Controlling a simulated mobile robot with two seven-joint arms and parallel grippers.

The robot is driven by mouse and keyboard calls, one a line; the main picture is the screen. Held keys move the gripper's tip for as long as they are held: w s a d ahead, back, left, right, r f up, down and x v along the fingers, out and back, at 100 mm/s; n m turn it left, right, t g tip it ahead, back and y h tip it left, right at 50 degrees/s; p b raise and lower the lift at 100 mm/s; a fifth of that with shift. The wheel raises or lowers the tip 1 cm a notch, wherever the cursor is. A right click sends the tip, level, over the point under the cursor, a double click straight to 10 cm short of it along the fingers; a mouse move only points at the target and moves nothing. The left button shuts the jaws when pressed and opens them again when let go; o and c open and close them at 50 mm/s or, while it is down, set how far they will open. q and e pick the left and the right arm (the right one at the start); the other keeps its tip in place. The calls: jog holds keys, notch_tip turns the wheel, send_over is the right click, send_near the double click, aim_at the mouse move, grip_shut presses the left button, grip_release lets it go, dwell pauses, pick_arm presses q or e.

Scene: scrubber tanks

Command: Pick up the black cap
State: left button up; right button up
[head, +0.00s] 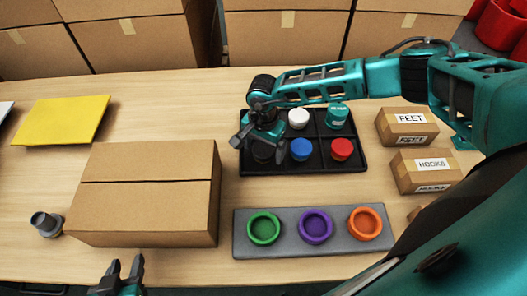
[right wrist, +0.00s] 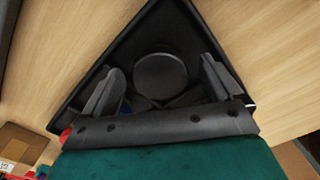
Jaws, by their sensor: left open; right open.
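The black cap (right wrist: 160,75) lies in a corner compartment of the black tray (head: 305,169), in the front-left compartment as the head view shows it. In the head view the cap is mostly hidden by my right gripper (head: 262,147). My right gripper is open and points down over that compartment. In the right wrist view its two fingers stand apart, one on each side of the cap, and I cannot tell whether they touch it. My left gripper (head: 126,265) is open and empty at the front edge of the table, before the large cardboard box.
The tray also holds a white cap (head: 298,118), a teal cap (head: 339,115), a blue cap (head: 301,149) and a red cap (head: 342,149). A grey holder (head: 339,224) with coloured rings lies in front. A cardboard box (head: 150,190) stands left; small boxes (head: 425,171) stand right.

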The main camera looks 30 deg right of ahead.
pick_arm(q)
jog(key=shift+w+r, duration=0.1)
jog(key=shift+w, duration=0.05)
pick_arm(e)
jog(key=shift+c, duration=0.9)
jog(key=c, duration=0.9)
jog(key=shift+r, duration=0.2)
